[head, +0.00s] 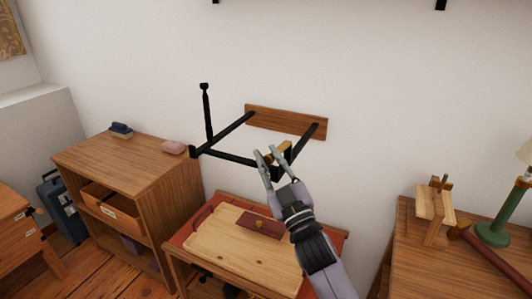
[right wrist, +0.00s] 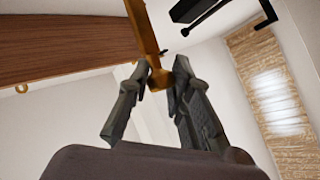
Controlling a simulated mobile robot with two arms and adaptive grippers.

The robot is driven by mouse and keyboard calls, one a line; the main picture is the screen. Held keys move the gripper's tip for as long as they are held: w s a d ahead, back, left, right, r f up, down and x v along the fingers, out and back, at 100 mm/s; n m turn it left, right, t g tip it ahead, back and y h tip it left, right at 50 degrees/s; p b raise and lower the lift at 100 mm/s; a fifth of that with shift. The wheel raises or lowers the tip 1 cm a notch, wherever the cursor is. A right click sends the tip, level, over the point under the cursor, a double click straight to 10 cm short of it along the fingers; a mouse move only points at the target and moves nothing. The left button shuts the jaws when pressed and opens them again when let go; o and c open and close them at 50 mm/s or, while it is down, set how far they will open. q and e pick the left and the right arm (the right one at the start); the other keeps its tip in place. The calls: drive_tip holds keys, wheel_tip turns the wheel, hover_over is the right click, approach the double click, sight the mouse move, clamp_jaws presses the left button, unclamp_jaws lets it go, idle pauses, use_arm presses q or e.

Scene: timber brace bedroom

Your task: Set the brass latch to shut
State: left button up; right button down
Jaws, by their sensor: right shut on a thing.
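The brass latch (head: 285,147) is by the right side of a black frame (head: 224,157) that projects from a wooden wall plate (head: 286,122). In the right wrist view the latch is a long brass bar (right wrist: 145,28) with a short piece between my fingertips. My right gripper (head: 267,152) reaches up from below, and it also shows in the right wrist view (right wrist: 162,70). It is shut on the latch's brass piece. The fingers partly hide the latch in the head view. My left gripper is not in view.
Below stands a small table with a wooden tray (head: 216,250) and a dark red item (head: 260,222). A wooden shelf unit (head: 112,165) is at left. A desk at right holds a green lamp (head: 496,232) and a wooden stand (head: 434,205).

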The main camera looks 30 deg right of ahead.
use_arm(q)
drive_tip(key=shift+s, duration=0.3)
use_arm(e)
drive_tip(key=shift+a+f, duration=0.1)
drive_tip(key=shift+f, duration=0.2)
drive_tip(key=c, duration=1.7)
unclamp_jaws()
drive_tip(key=shift+w+a+r, duration=0.1)
drive_tip(key=shift+o, duration=1.3)
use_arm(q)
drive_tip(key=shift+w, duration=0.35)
use_arm(e)
drive_tip(key=shift+r, duration=0.1)
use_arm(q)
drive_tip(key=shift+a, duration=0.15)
